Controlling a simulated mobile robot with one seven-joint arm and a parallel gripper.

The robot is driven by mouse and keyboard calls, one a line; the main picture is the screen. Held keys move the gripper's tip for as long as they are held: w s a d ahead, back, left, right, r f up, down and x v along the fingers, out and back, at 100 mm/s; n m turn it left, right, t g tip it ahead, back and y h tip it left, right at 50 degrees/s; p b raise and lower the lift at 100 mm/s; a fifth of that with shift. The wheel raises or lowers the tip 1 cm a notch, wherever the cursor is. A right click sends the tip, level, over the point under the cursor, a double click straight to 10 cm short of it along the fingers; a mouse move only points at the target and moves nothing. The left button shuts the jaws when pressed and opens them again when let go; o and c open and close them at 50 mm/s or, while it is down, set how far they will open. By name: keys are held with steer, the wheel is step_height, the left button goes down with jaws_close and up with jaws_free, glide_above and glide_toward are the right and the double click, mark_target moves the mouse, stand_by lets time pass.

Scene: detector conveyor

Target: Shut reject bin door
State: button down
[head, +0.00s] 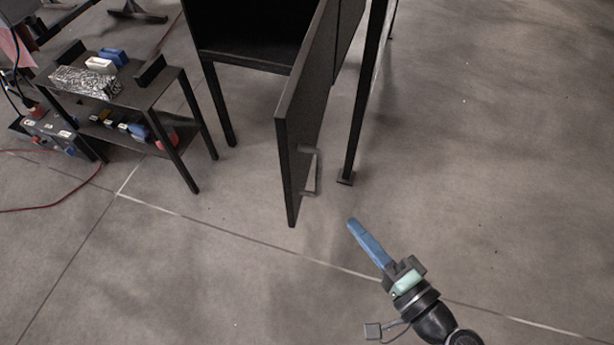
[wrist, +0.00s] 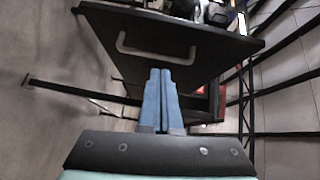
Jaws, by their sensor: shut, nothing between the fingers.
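The reject bin door (head: 306,105) is a dark panel standing wide open, hinged on the right of the dark bin (head: 250,30). A grey bar handle (head: 314,172) is on its right-hand face. My gripper (head: 352,222) has blue fingers and is shut and empty, to the right of the door's lower edge and apart from it in the head view. In the wrist view the blue fingers (wrist: 160,75) lie together, pointing toward the door (wrist: 185,35). The handle (wrist: 155,54) shows just beyond the fingertips.
A dark bin leg (head: 362,110) stands right of the door. A low two-shelf table (head: 135,98) with several small parts is at the left. A red cable (head: 60,205) lies on the floor at far left. Open floor (head: 500,150) lies to the right.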

steer(key=s+m, duration=0.1)
steer(key=s, duration=0.1)
glide_toward(295, 182)
steer(key=w, duration=0.4)
steer(key=shift+w+a+f+t, duration=0.1)
steer(key=shift+w+a+t, duration=0.05)
steer(key=shift+a, duration=0.35)
steer(key=shift+w+a+f+t, duration=0.1)
steer(key=shift+w+a+t, duration=0.05)
steer(key=shift+a, duration=0.4)
steer(key=shift+w+a, duration=0.15)
steer(key=shift+a, duration=0.45)
